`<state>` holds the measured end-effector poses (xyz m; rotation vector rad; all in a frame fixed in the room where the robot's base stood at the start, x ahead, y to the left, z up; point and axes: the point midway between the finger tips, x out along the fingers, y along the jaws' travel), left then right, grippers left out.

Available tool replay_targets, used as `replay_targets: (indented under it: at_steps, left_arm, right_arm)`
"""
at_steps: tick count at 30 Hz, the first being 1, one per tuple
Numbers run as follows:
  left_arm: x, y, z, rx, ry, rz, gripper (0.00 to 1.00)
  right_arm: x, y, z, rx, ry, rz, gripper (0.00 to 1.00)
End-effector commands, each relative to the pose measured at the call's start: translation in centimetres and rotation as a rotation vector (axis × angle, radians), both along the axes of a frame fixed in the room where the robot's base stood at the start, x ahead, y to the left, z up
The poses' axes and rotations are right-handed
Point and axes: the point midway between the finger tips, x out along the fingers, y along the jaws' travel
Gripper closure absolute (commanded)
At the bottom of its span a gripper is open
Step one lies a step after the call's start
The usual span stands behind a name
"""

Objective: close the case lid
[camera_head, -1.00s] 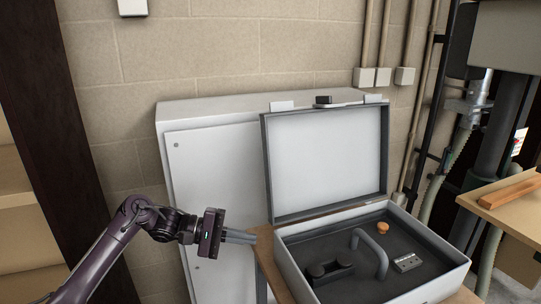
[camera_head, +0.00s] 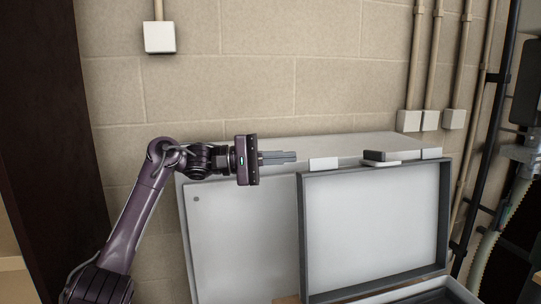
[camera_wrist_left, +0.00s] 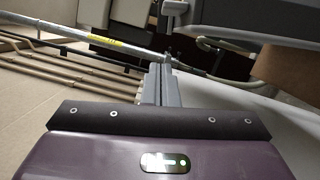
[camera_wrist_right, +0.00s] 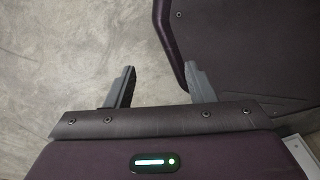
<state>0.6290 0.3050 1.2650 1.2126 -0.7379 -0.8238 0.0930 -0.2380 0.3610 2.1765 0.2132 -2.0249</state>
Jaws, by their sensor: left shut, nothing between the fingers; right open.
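The case lid (camera_head: 372,226) stands open and upright in the head view, with a pale inner panel and a dark grey rim. Only the back edge of the case base (camera_head: 425,290) shows at the bottom of that view. My left gripper (camera_head: 293,157) is shut and empty, pointing right, just left of the lid's top left corner and near its height. Its closed fingers also show in the left wrist view (camera_wrist_left: 161,85). My right gripper (camera_wrist_right: 158,85) is open and empty above a bare floor; it is not in the head view.
A light grey cabinet (camera_head: 240,235) stands behind the case against the block wall. Pipes (camera_head: 418,70) and a dark rail (camera_head: 486,130) run up the wall at the right. A white box (camera_head: 159,37) hangs on the wall above my left arm.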

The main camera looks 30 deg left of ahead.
Motion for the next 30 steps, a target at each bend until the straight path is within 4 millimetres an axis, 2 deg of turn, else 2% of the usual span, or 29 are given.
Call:
replay_targets:
  at_steps: [1, 6, 12, 20, 30]
  left_arm:
    - [0.6, -1.1, 0.3, -0.001, 0.002, -0.004, 1.00]
    - [2.5, -4.3, 0.6, -0.001, 0.002, -0.004, 1.00]
    - [0.7, -5.8, 0.7, 0.002, 0.001, -0.002, 1.00]
    - [-0.3, -6.7, 1.0, 0.001, 0.000, 0.000, 1.00]
    - [-0.4, -6.8, 1.0, 0.001, 0.001, 0.001, 1.00]
  right_arm:
    - [-0.2, -0.1, 0.6, -0.002, 0.004, 0.000, 0.51]
    - [0.4, -0.1, 1.6, -0.001, -0.005, 0.000, 0.51]
    - [2.2, 0.4, 1.8, 0.007, -0.031, 0.000, 0.51]
    - [2.0, 1.5, 1.9, 0.020, -0.029, -0.001, 0.51]
    - [1.3, 1.1, 1.8, 0.013, -0.020, 0.001, 0.51]
